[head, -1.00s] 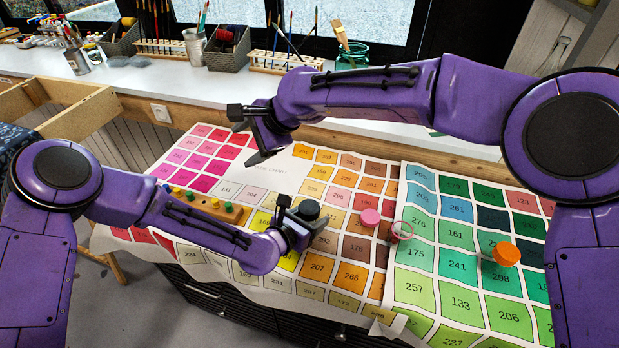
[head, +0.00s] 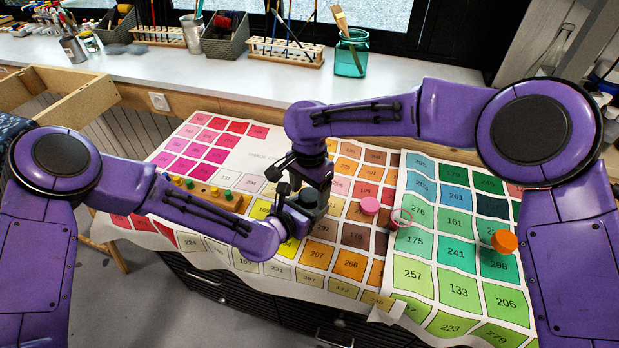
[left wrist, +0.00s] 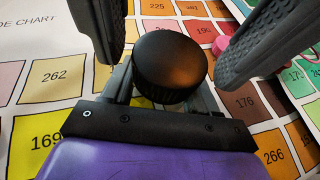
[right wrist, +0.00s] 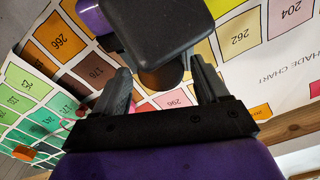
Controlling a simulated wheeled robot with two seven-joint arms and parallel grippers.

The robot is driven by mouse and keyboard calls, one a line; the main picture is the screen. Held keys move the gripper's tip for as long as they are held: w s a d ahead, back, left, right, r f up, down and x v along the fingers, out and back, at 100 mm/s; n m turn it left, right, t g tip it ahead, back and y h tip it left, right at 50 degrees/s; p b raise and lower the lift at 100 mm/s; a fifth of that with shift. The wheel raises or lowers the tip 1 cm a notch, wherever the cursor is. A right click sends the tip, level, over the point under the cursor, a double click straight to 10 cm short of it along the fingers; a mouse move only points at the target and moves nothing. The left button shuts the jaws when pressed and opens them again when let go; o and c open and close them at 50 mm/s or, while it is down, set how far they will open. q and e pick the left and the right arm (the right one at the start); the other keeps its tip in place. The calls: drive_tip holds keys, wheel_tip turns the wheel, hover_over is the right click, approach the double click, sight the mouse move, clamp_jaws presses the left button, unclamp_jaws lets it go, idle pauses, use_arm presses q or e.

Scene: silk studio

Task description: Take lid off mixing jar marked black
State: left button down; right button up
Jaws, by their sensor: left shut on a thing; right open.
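The mixing jar's round black lid (head: 308,198) is above the left part of the colour chart. In the left wrist view the black lid (left wrist: 170,66) is on top, between the fingers. My left gripper (head: 297,207) is shut on the jar below the lid; the jar body is mostly hidden. My right gripper (head: 299,172) is open just above and behind the lid. Its two dark fingers reach in on either side of the lid in the left wrist view. In the right wrist view, a dark cylinder (right wrist: 163,76) shows between its fingers, partly covered by a dark block.
A pink lid (head: 370,206), a small red-rimmed jar (head: 400,218) and an orange lid (head: 505,241) are on the colour chart (head: 355,262) to the right. A wooden peg block (head: 205,194) is at left. Brushes stand in a teal jar (head: 352,55) on the sill.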

drive_tip(key=shift+f, duration=0.1)
drive_tip(key=c, duration=1.1)
drive_tip(key=n, duration=0.7)
drive_tip(key=o, duration=1.1)
drive_tip(key=shift+o, duration=0.2)
